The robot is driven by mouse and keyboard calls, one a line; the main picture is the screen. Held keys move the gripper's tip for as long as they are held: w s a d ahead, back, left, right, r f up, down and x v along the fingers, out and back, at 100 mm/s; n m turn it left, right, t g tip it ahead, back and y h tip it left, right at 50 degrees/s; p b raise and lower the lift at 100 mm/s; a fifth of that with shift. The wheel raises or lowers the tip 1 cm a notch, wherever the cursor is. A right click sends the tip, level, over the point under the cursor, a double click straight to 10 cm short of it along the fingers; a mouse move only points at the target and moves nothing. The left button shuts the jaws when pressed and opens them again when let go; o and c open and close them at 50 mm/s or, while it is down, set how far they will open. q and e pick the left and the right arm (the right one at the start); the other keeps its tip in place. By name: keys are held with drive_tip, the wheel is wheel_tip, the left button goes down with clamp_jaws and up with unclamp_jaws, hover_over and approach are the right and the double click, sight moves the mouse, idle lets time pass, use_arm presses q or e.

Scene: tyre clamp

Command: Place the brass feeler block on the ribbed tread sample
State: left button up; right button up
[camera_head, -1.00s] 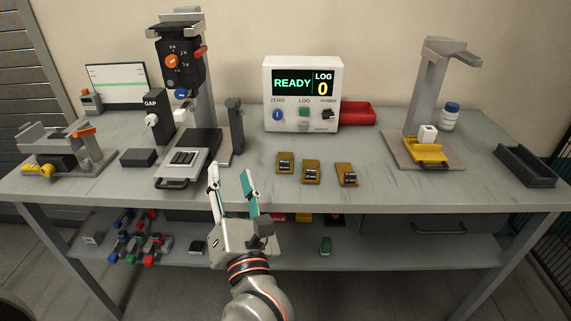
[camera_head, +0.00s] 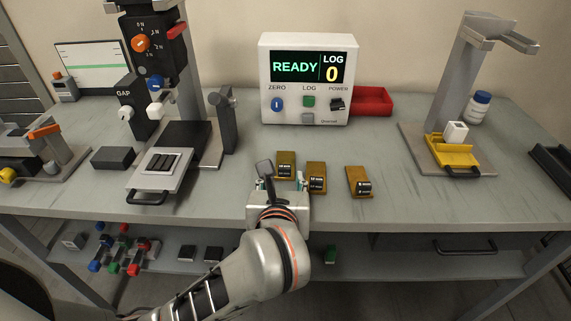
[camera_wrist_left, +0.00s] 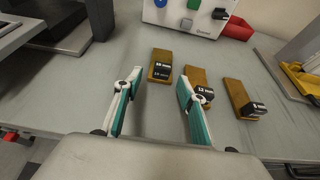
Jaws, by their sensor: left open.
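Three brass feeler blocks with black labels lie on the bench: a left one (camera_head: 286,165), a middle one (camera_head: 317,178) and a right one (camera_head: 359,182). They also show in the left wrist view as left (camera_wrist_left: 161,66), middle (camera_wrist_left: 197,82) and right (camera_wrist_left: 240,98) blocks. The ribbed tread sample (camera_head: 161,163), dark with ridges, lies on a pale plate at the gauge stand. My left gripper (camera_head: 281,185) is at the bench's front edge, just before the left and middle blocks. In the left wrist view (camera_wrist_left: 158,88) its fingers are apart and empty. My right gripper is out of view.
The gauge stand (camera_head: 207,120) rises at left. A white readout box (camera_head: 308,80) showing READY and 0 stands behind the blocks. A red tray (camera_head: 372,101) is beside it. A second stand (camera_head: 455,100) with a yellow cradle is at right. Bench between is clear.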

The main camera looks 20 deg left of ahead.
sight(284, 171)
use_arm(q)
drive_tip(key=b+x, duration=0.1)
drive_tip(key=x, duration=0.4)
drive_tip(key=shift+w+r, duration=0.1)
drive_tip(key=shift+w, duration=0.25)
drive_tip(key=shift+r, duration=0.1)
drive_tip(key=c, duration=1.1)
